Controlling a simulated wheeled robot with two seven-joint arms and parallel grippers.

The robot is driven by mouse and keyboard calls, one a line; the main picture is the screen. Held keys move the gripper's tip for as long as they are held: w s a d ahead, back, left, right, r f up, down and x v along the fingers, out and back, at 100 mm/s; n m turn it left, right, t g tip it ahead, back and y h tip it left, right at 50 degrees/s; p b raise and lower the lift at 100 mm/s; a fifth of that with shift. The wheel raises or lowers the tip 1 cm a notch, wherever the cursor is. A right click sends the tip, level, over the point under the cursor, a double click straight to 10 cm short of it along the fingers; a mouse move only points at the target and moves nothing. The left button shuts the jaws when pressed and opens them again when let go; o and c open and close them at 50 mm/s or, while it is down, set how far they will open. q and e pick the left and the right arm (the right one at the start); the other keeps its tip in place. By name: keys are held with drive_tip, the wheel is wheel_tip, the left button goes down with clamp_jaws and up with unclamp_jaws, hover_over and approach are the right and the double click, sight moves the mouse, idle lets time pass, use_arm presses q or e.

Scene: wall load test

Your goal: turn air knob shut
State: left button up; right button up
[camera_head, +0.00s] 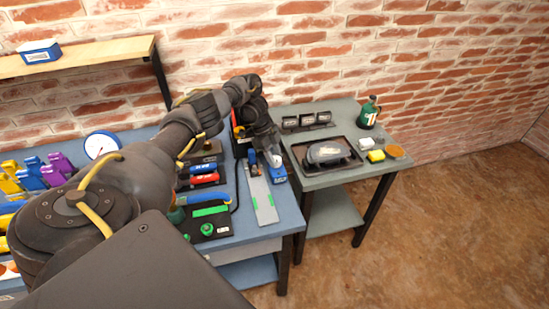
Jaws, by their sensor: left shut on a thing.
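My left arm reaches across the blue bench from the left. My left gripper (268,149) points down near the bench's right end and is shut on a small pale knob-like part (276,160). This part sits at a small blue block (278,174) with a white label. The gripper hides much of the part, so I cannot tell its turn angle or be sure that it is the air knob. A black box with a green knob (207,229) also stands on the bench, apart from the gripper. My right gripper is out of view.
Red and blue tools (204,179) and a round white gauge (102,144) are to the left. A grey side table (350,190) holds a black tray (302,158) and a green bottle (369,113).

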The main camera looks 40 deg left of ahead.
use_arm(q)
drive_tip(key=shift+a+m, duration=0.1)
drive_tip(key=shift+m, duration=0.4)
drive_tip(key=o, duration=1)
drive_tip(key=shift+a+r, duration=0.1)
drive_tip(key=shift+r, duration=0.25)
drive_tip(key=p+v, duration=0.1)
drive_tip(key=v, duration=0.9)
drive_tip(key=shift+w+a, duration=0.1)
drive_tip(key=shift+a, duration=0.05)
